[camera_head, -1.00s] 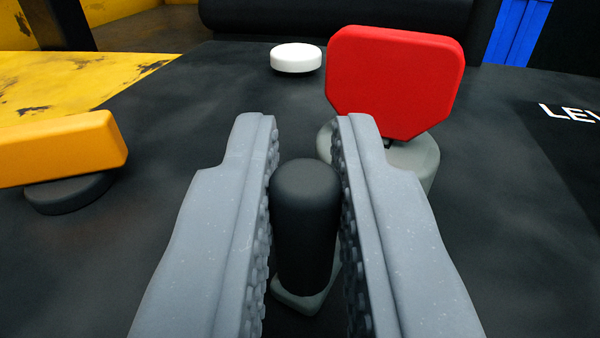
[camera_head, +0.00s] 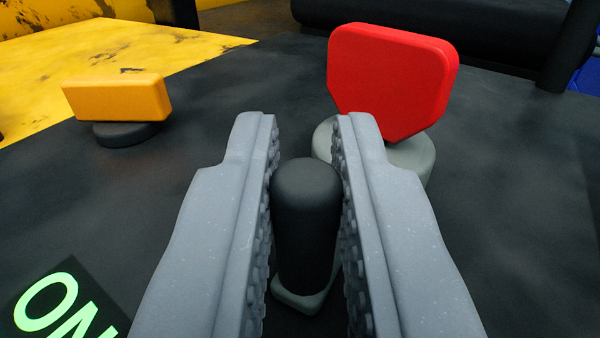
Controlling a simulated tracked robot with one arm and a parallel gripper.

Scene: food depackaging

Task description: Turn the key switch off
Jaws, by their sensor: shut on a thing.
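My gripper (camera_head: 307,130) is shut on an upright black cylindrical knob (camera_head: 306,215), one finger on each side. The knob stands on a small grey foot (camera_head: 303,301), partly hidden by the fingers. Behind it, to the right, a red eight-sided plate (camera_head: 388,75) stands on a grey round base (camera_head: 412,160). Any link between the foot and this base is hidden by the right finger. I cannot tell for certain which of these parts is the key switch. A green "ON" label (camera_head: 62,308) lies at the lower left.
A yellow bar handle (camera_head: 116,97) sits on a dark round base (camera_head: 125,133) at the left on the dark panel (camera_head: 210,100). A worn yellow surface (camera_head: 110,65) lies behind it. A thick black cylinder (camera_head: 430,35) crosses the back. The panel's right side is clear.

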